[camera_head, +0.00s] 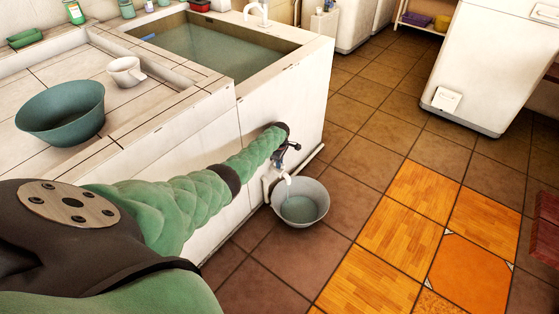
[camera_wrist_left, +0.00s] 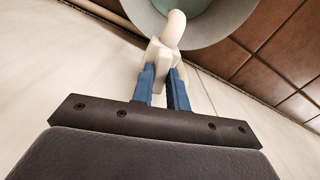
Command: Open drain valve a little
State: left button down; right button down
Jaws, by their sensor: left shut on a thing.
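My left gripper (camera_head: 286,162) reaches down along the front of the white washbasin (camera_head: 280,95) to a white drain valve (camera_head: 287,180) low on the wall. In the left wrist view its blue fingers (camera_wrist_left: 160,90) are shut on the white part of the drain valve (camera_wrist_left: 163,52). The curved spout of the valve points over a grey bucket (camera_head: 302,215). The bucket stands on the floor and holds some water. Its rim also shows in the left wrist view (camera_wrist_left: 226,35). My right gripper is out of view.
The basin on top holds water (camera_head: 205,45), with a white tap (camera_head: 258,12) at its back edge. A green bowl (camera_head: 60,112) and a white mug (camera_head: 125,72) stand on the counter at left. The tiled floor (camera_head: 350,120) right of the bucket is clear.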

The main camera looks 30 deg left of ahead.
pick_arm(q)
jog(key=c, duration=1.4)
grip_release()
jog(key=shift+r, duration=0.1)
notch_tip(320, 180, up, 8)
jog(key=shift+f+p, duration=0.25)
jog(key=shift+p, duration=0.85)
